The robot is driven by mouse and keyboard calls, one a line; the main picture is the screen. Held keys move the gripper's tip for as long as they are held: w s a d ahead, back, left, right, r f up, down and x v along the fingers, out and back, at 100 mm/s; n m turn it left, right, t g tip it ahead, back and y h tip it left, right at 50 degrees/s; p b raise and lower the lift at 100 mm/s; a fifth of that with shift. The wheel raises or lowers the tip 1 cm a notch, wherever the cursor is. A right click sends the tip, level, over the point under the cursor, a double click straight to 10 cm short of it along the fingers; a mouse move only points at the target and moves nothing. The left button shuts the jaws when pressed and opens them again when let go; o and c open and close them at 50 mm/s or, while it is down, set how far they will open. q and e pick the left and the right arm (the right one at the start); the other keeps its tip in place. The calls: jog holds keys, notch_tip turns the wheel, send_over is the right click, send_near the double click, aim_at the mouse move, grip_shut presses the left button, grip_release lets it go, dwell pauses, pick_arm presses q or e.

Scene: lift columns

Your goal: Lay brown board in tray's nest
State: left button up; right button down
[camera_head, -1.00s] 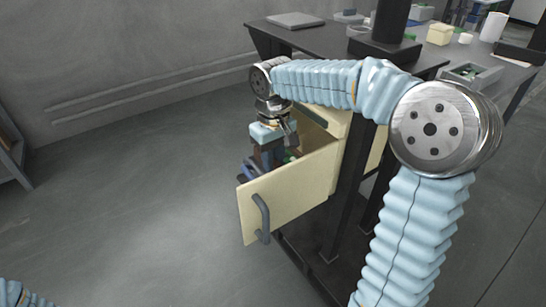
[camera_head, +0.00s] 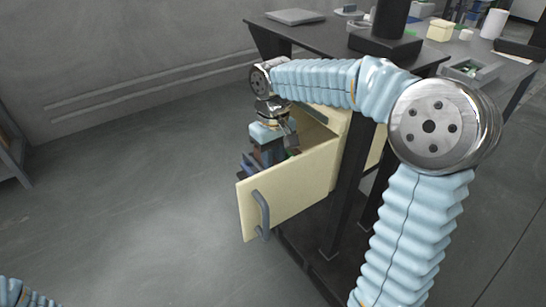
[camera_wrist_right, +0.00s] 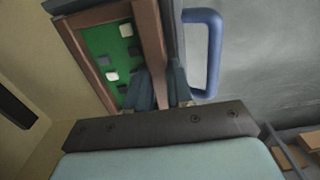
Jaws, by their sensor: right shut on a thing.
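My right gripper (camera_head: 266,158) points down into the open cream drawer (camera_head: 290,190). In the right wrist view, its two dark fingers (camera_wrist_right: 160,92) are shut on the brown edge of the board (camera_wrist_right: 152,45). This board has a green face with white and dark parts between brown edge strips. A blue loop handle (camera_wrist_right: 204,50) stands to the right of the board; what it is fixed to is unclear. Blue pieces (camera_head: 247,165) show in the drawer beside my gripper in the head view. The tray's nest cannot be made out. My left gripper is out of view.
A dark workbench (camera_head: 325,30) stands behind the drawer, with a grey flat case (camera_head: 295,16), a grey bin (camera_head: 472,70) and a yellow block (camera_head: 440,30) on top. The drawer front has a dark handle (camera_head: 262,213).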

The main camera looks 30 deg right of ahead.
jog(key=shift+f, duration=0.3)
dwell(0.5)
jog(key=c, duration=0.9)
grip_release()
jog(key=shift+a, duration=0.1)
jog(key=shift+c, duration=0.3)
jog(key=shift+r, duration=0.2)
jog(key=o, duration=0.3)
jog(key=shift+a+r+p, duration=0.1)
jog(key=shift+r+p, duration=0.15)
jog(key=shift+p, duration=0.1)
jog(key=shift+r+p, duration=0.55)
